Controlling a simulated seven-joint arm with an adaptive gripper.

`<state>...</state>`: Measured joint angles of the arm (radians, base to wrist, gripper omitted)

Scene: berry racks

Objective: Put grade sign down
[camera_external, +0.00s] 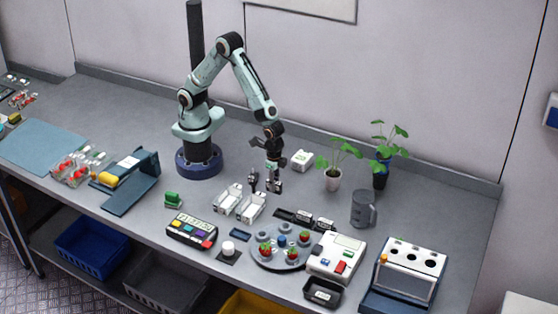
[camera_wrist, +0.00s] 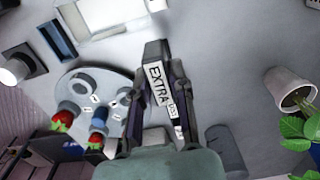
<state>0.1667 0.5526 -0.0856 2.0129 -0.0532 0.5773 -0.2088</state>
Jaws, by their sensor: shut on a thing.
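My gripper (camera_wrist: 152,88) is shut on the grade sign (camera_wrist: 158,85), a dark block with a white label reading EXTRA, in the wrist view. The sign sits between the two fingers. In the external view my gripper (camera_external: 265,187) is low over the middle of the bench, behind the white trays; the sign is too small to make out there. A dark strip with small white-labelled signs (camera_external: 305,219) lies to the right and in front of my gripper. I cannot tell whether the held sign touches the bench.
White trays (camera_external: 238,203) stand just in front of my gripper. A round grey plate (camera_external: 283,262) with strawberries is farther forward. A dark mug (camera_external: 363,209), a potted plant (camera_external: 333,180) and a small white box (camera_external: 302,160) stand to the right. Bare bench lies between mug and gripper.

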